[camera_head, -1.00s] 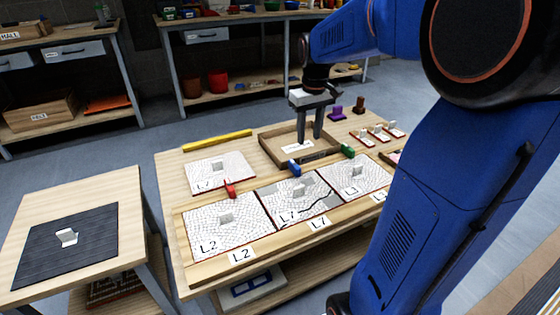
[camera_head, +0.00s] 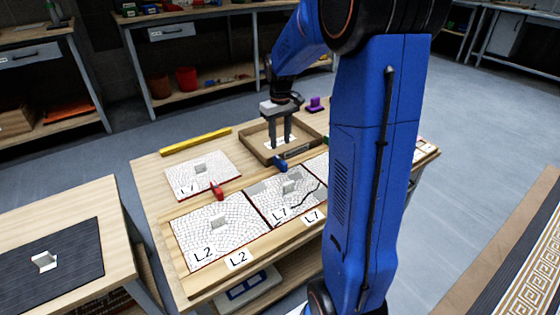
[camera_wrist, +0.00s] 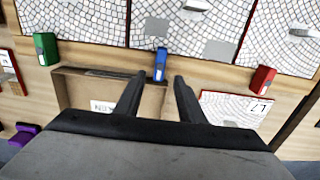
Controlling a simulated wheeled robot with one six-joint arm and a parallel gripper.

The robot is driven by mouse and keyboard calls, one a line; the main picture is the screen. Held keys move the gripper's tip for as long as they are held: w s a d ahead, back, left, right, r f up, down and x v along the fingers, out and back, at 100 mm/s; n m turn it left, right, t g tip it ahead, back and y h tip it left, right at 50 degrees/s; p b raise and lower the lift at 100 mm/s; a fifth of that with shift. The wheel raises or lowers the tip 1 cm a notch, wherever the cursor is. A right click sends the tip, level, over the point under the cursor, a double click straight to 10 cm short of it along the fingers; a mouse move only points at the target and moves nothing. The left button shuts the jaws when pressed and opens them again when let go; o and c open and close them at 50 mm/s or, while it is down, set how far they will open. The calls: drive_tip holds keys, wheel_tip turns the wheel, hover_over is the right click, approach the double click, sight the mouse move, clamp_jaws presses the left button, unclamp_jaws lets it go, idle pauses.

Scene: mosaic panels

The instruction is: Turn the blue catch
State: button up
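The blue catch (camera_head: 281,163) is a small block at the back edge of the cracked L7 panel (camera_head: 288,190), by the shallow wooden tray (camera_head: 252,153). My gripper (camera_head: 281,146) points down over the front of the tray, just behind the catch. In the wrist view the blue catch (camera_wrist: 160,65) stands just ahead of my gripper (camera_wrist: 158,80), lined up with the gap between the fingers. The fingers are apart and nothing is between them. I cannot tell their exact height above the catch.
A red catch (camera_head: 217,190) stands left of the blue one, and a green catch (camera_wrist: 46,48) shows in the wrist view. The L2 panel (camera_head: 215,232) and a loose panel (camera_head: 203,173) lie nearby. A yellow bar (camera_head: 196,141) lies at the back. My arm hides the table's right part.

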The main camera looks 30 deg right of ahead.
sight(280, 159)
wheel_tip(280, 159, down, 10)
idle(0.5)
clamp_jaws()
